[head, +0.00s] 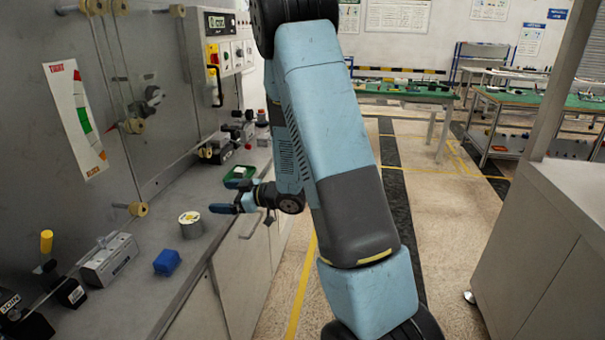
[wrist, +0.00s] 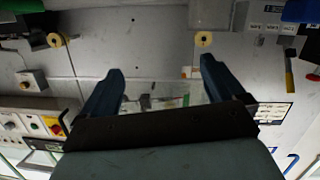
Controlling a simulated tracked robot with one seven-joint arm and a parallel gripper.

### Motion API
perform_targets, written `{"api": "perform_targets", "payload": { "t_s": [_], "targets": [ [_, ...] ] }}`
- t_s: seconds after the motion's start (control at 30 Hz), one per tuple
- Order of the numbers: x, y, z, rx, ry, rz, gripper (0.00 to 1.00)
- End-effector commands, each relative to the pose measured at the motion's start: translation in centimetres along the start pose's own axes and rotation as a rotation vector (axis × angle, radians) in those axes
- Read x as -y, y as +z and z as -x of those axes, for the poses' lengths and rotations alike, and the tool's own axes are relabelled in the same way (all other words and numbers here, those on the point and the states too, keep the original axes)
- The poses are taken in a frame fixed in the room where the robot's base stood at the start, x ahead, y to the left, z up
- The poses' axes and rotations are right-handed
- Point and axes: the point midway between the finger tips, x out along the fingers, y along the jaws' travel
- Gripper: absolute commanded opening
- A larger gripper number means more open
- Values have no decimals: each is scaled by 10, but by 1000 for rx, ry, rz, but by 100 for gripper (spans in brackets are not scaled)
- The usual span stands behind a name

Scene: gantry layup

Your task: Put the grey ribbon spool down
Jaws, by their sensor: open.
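A small round grey-white spool (head: 190,226) with a yellow mark on its pale top stands on the grey counter (head: 150,288) in the head view. I take it to be the grey ribbon spool. My gripper (head: 226,196) is to the right of the spool, beyond it and a little above the counter, with its fingers pointing left toward the wall panel. The spool looks clear of the fingers. In the wrist view my gripper (wrist: 163,76) has its two blue fingers wide apart with nothing held between them. I cannot make out the spool there.
A green tray (head: 239,174) lies beyond my gripper. The upright panel (head: 60,200) with yellow rollers bounds the left. Bare counter surrounds the spool.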

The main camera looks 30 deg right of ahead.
Motion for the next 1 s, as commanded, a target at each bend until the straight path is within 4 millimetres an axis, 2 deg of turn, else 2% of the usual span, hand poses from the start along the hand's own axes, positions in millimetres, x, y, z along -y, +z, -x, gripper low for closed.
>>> {"api": "perform_targets", "payload": {
  "t_s": [0.03, 0.2, 0.37, 0.5, 0.77, 1.0],
  "targets": [
    [-10, -12, 4, 31, 45, 22, 96],
    [-38, -40, 21, 154, 194, 55, 96],
    [-57, -67, 47, 264, 330, 50, 96],
    [-66, -89, 76, 354, 441, 22, 96],
    [-60, -125, 139, 507, 608, -88, 96],
    [-25, -151, 198, 632, 705, -237, 96]
  ]
}}
